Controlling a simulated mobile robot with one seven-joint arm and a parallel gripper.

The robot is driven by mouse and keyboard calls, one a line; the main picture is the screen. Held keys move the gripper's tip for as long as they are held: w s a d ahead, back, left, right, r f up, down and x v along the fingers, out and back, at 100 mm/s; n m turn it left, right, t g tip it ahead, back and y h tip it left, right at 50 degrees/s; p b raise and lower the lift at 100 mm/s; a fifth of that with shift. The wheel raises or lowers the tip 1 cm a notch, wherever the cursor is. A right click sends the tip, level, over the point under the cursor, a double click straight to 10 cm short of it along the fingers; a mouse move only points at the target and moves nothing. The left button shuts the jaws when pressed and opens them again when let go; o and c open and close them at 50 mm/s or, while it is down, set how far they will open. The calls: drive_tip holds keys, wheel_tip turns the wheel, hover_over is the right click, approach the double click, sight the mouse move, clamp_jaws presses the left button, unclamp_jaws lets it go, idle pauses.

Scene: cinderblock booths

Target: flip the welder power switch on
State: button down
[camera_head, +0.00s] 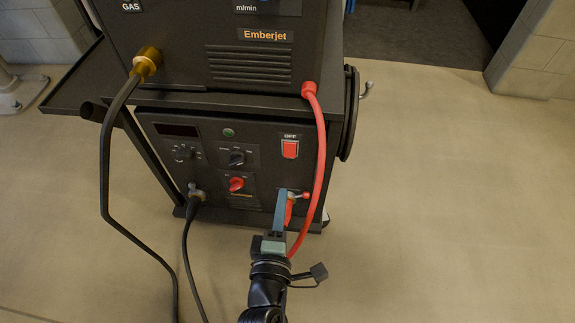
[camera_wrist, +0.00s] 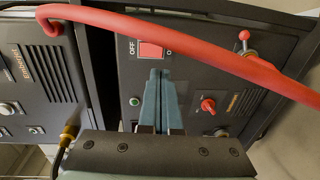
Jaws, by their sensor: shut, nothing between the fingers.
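The power switch (camera_head: 290,148) is a red rocker on the right of the welder's dark lower front panel (camera_head: 215,140), with an "OFF" label above it. In the wrist view the switch (camera_wrist: 150,51) sits just beyond my fingertips, with "OFF" to its left. My gripper (camera_head: 281,193) is shut and empty, its blue-grey fingers pointing at the panel, below the switch in the head view. In the wrist view my gripper's tips (camera_wrist: 159,74) overlap the panel beside the switch. Whether they touch the panel or switch, I cannot tell.
A red cable (camera_head: 321,145) hangs right of the switch and crosses close in the wrist view (camera_wrist: 200,47). A small red-balled lever (camera_head: 305,195) is beside my fingers. A red knob (camera_head: 236,184) and black cables (camera_head: 106,170) are left. Floor to the right is clear.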

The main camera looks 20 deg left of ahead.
sight(289, 157)
drive_tip(key=b+x, duration=0.1)
drive_tip(key=x, duration=0.9)
drive_tip(key=shift+s, duration=0.1)
drive_tip(key=shift+f+b, duration=0.1)
drive_tip(key=shift+b, duration=0.95)
drive_tip(key=shift+a, duration=0.1)
